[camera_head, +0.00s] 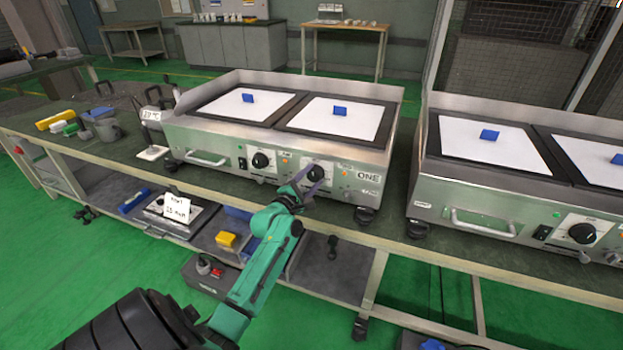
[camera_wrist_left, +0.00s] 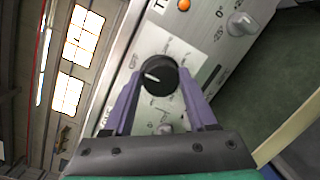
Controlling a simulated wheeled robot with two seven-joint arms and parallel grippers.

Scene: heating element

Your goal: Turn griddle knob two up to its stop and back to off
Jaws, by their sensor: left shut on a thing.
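My left gripper (camera_head: 302,183) is at the right-hand knob (camera_head: 316,172). In the left wrist view this black knob (camera_wrist_left: 157,76) sits between the two purple fingers of the gripper (camera_wrist_left: 159,78), which is shut on it. Its white pointer mark points to the left in that view, a little below the printed OFF label. The left-hand knob (camera_head: 261,160) of this griddle is free. My right gripper is not in view.
A second griddle (camera_head: 470,190) stands to the right, with its own black knob (camera_head: 582,233). Both griddles stand on a long bench (camera_head: 390,222). A blue block (camera_head: 339,110) lies on a white plate. Cups and small items lie at the bench's left; the shelf below holds boxes.

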